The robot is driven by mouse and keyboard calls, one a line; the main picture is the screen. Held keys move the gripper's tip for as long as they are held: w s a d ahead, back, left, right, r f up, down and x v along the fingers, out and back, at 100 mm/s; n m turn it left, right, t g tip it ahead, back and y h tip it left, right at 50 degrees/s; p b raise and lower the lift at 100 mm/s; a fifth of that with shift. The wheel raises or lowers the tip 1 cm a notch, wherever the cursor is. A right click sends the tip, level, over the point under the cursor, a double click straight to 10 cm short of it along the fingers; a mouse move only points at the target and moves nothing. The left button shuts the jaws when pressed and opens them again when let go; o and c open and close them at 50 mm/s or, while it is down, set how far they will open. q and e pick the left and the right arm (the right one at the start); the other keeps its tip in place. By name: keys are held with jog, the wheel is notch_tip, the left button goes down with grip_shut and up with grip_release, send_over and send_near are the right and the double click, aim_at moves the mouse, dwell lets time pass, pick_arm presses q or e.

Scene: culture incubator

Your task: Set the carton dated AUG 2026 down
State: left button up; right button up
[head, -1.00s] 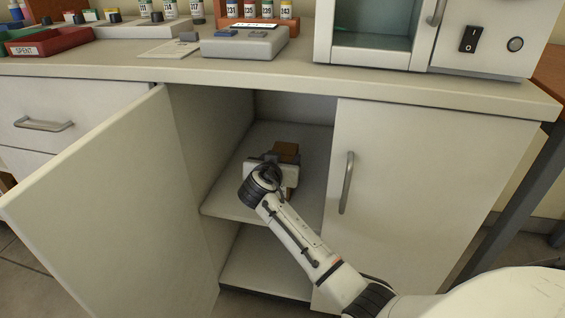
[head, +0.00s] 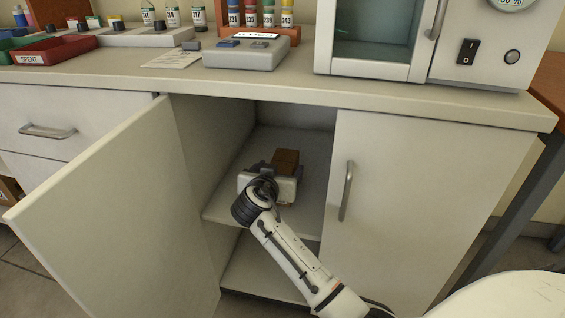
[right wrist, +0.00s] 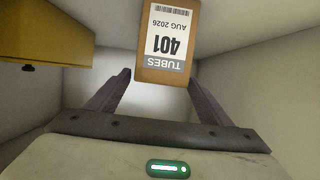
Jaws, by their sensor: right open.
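The carton dated AUG 2026 (right wrist: 168,45) is brown with a white label reading TUBES 401, upside down in the right wrist view. It is in the cupboard, at and beyond the fingertips of my right gripper (right wrist: 160,84). The fingers are spread, with a visible gap at the left finger. In the head view, my right gripper (head: 268,183) is over the upper shelf (head: 226,205), and a brown box (head: 285,159) shows just behind it. The gripper hides the fingertips and the contact with the shelf there. My left gripper is not in view.
A yellow block-like thing (right wrist: 45,38) is close at the upper left of the wrist view. The open cupboard door (head: 110,210) stands to the left and the closed door (head: 420,190) to the right. The counter edge (head: 270,92) is above the opening.

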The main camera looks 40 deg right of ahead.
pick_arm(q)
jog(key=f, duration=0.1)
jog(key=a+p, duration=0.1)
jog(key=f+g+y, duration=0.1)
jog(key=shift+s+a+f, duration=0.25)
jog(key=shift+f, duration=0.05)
pick_arm(e)
jog(key=v, duration=0.7)
jog(key=shift+s+a+r, duration=0.15)
jog(key=shift+s, duration=0.1)
